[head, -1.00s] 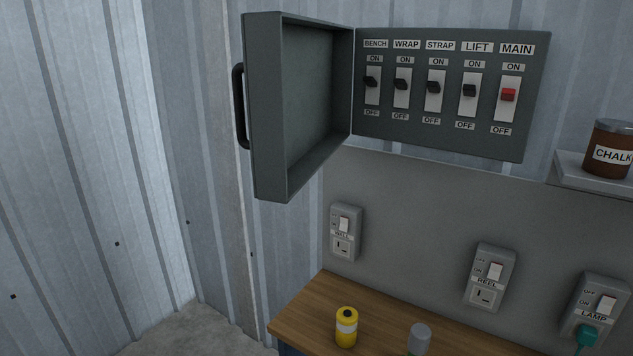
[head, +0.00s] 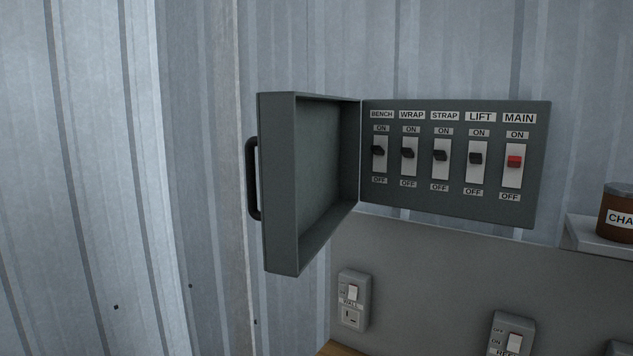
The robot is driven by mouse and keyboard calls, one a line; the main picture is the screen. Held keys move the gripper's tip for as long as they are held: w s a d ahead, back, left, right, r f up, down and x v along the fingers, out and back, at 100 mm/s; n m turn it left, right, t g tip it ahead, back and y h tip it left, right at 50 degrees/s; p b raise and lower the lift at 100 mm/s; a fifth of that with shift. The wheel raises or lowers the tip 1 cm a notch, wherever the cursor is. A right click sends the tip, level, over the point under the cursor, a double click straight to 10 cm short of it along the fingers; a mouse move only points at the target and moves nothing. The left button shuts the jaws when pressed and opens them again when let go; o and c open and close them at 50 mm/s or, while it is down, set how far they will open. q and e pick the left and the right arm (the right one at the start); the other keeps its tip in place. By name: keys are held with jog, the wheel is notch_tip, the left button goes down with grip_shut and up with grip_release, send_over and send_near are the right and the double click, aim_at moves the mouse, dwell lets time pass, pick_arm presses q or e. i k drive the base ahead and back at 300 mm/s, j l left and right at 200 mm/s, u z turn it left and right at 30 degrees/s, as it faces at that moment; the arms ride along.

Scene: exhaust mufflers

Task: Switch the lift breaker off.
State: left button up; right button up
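The grey breaker panel (head: 455,210) is on the corrugated wall in the head view, with its cover (head: 281,185) swung open to the left. It has several breakers in a row, labelled BENCH, WRAP, STRAP, LIFT and MAIN, each with ON above and OFF below. The lift breaker (head: 475,159) is second from the right, with a black lever on a white plate. Its lever sits around the upper middle of the plate; I cannot tell its exact position. Neither of my grippers shows in the head view.
The cover's black handle (head: 252,179) faces left. The main breaker (head: 514,161) is red and right of the lift breaker. A shelf (head: 598,237) with a brown chalk jar (head: 617,213) stands at right. Wall switch boxes (head: 354,301) and (head: 511,335) are below. Space before the panel is clear.

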aim_at(475, 157)
jog(key=i+j+z, duration=0.2)
jog(key=j+z, duration=0.3)
jog(key=j, duration=0.5)
jog(key=j+z, duration=0.5)
jog(key=j, duration=0.5)
